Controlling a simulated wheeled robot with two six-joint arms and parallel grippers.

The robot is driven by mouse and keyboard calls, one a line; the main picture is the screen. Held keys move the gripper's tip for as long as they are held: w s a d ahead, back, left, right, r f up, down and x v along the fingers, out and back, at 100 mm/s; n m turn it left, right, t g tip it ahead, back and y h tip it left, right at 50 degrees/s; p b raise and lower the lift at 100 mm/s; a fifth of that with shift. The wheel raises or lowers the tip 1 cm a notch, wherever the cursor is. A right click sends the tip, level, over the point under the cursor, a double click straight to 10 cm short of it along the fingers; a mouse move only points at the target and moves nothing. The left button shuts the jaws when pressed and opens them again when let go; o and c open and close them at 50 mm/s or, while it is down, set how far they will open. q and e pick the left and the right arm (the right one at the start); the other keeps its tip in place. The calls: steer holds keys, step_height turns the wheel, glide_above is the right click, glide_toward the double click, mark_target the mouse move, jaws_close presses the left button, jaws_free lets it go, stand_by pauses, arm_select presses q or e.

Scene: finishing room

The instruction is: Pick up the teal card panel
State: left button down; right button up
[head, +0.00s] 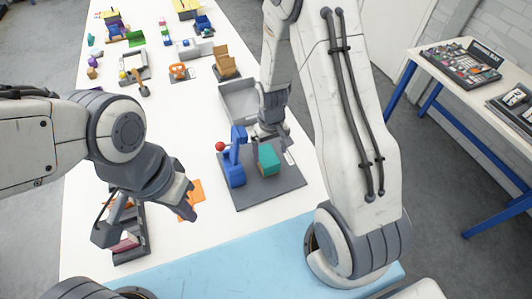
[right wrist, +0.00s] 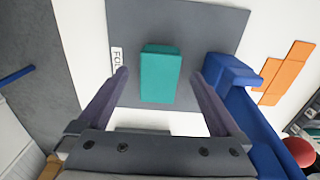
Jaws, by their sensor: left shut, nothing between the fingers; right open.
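The teal card panel (head: 268,159) shows as a block-like teal piece on a dark grey mat (head: 284,190), beside a blue device. In the right wrist view the teal panel (right wrist: 160,78) lies between the spread fingers, apart from both. My right gripper (head: 268,139) is open and points down above it; its fingers partly cover the panel's far side in the head view. My left gripper (head: 188,203) is shut and empty, over the table near flat orange pieces (head: 196,188).
The blue device (head: 234,172) with a red ball knob (head: 220,146) stands immediately left of the panel. A grey bin (head: 238,103) is behind. A dark rack (head: 131,247) stands at front left. A light blue strip (head: 220,262) covers the table's front.

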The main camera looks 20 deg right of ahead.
mark_target(270, 162)
steer(key=shift+f+p, duration=0.85)
steer(key=shift+f, duration=2.35)
steer(key=c, duration=1.2)
steer(key=shift+r, duration=0.2)
